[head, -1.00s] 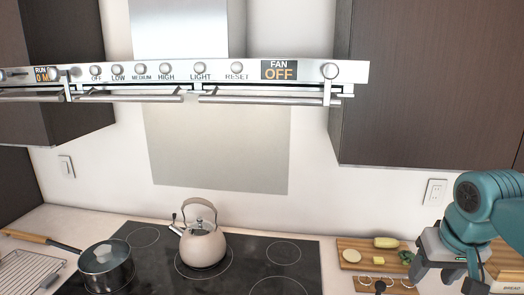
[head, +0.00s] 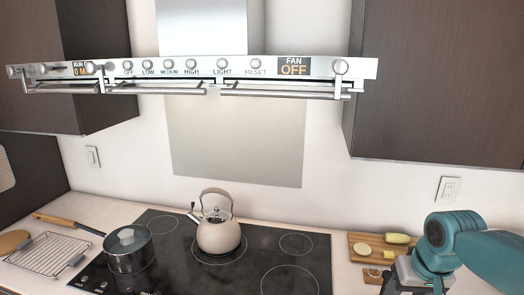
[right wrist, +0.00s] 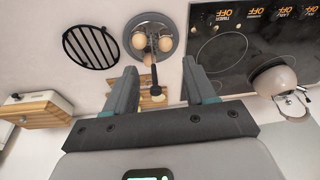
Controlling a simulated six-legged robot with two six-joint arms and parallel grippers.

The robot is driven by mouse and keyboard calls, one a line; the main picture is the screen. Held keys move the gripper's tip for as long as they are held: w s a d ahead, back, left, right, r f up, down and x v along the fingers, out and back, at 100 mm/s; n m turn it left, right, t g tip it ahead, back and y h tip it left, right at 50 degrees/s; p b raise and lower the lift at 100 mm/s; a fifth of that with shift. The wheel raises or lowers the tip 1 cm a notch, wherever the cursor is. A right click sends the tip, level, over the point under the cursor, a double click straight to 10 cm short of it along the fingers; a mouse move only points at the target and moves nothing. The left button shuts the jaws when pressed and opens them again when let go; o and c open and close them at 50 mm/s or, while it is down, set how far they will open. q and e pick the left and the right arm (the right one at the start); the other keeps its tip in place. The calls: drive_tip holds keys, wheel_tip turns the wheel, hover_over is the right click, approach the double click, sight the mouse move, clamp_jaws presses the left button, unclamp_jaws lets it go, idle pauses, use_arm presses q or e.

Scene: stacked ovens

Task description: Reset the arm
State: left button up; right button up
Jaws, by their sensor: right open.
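My right arm, teal with a grey gripper (head: 404,279), comes in at the lower right of the head view, over the counter by the cutting board. The fingertips are cut off by the bottom edge there. In the right wrist view the same gripper (right wrist: 160,82) has its two dark fingers spread wide with nothing held between them. A round grey plate with eggs (right wrist: 152,38) and a dark-handled utensil show beyond the fingers. My left gripper is in neither view.
A beige kettle (head: 218,236) and a lidded pot (head: 129,250) stand on the black cooktop (head: 258,262). A wire rack (head: 47,251) lies left. A wooden cutting board (head: 366,240) with food lies right. The range hood (head: 200,68) hangs above.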

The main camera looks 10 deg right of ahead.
drive_tip(key=a+f+y, duration=0.1)
drive_tip(key=a+f, duration=0.3)
drive_tip(key=f, duration=0.3)
drive_tip(key=s+a+f+n+g+y, duration=0.1)
drive_tip(key=a+f, duration=0.3)
drive_tip(key=f, duration=0.4)
drive_tip(key=a+f+y, duration=0.1)
drive_tip(key=a+f, duration=0.3)
drive_tip(key=f, duration=0.3)
drive_tip(key=s+a+f+g+y, duration=0.1)
drive_tip(key=s+a+f, duration=0.4)
drive_tip(key=s+f, duration=0.3)
drive_tip(key=s+a+f+g, duration=0.1)
drive_tip(key=s+a+f, duration=0.3)
drive_tip(key=s+f, duration=0.4)
wheel_tip(320, 180, down, 9)
drive_tip(key=s+b, duration=0.1)
drive_tip(key=b, duration=0.9)
drive_tip(key=shift+s+a+m, duration=0.25)
drive_tip(key=shift+s+m, duration=0.05)
drive_tip(key=shift+s, duration=0.05)
idle(1.7)
